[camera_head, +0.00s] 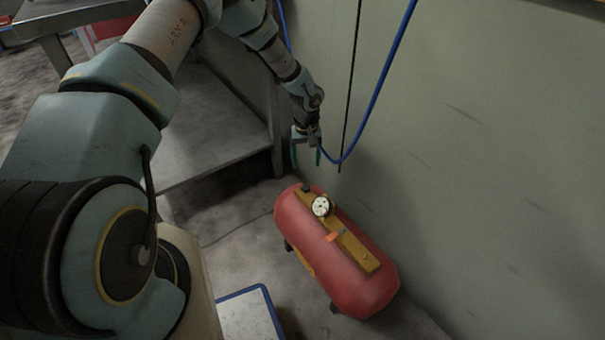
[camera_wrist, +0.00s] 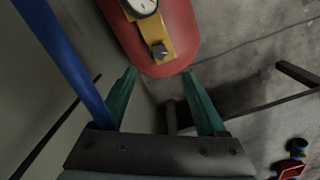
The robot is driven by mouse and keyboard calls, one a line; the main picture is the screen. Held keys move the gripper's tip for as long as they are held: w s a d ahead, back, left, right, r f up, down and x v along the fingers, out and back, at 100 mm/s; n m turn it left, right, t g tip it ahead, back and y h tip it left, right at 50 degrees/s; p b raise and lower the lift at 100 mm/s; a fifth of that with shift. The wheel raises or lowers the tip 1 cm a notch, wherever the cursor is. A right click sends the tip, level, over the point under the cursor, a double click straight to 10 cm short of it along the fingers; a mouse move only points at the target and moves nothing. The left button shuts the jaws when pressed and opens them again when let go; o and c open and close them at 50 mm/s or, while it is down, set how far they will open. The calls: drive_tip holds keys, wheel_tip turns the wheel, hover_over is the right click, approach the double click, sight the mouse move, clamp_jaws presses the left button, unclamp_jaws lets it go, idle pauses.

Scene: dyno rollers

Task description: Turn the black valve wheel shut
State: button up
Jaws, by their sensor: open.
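A small black valve wheel (camera_head: 306,187) sits at the far end of the yellow plate on top of a red tank (camera_head: 365,285). In the wrist view the wheel (camera_wrist: 159,51) lies just beyond the fingertips, near the tank's rounded end. My gripper (camera_head: 306,158) is above and slightly behind the wheel, with its two green fingers pointing down. It is open and empty, and the fingers (camera_wrist: 160,76) are apart from the tank. The exact height above the wheel is hard to tell.
A white gauge (camera_head: 321,206) and an orange piece (camera_head: 333,237) sit on the same plate. A blue hose (camera_head: 376,92) hangs by the wall (camera_head: 480,150), close to my gripper. A grey metal bench (camera_head: 200,145) stands left. A blue-edged white panel (camera_head: 248,315) lies in front.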

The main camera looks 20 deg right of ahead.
sight(306, 187)
wheel_tip(306, 187, down, 11)
drive_tip(key=shift+d+r+b, duration=0.1)
drive_tip(key=shift+b, duration=0.25)
clamp_jaws()
idle(0.7)
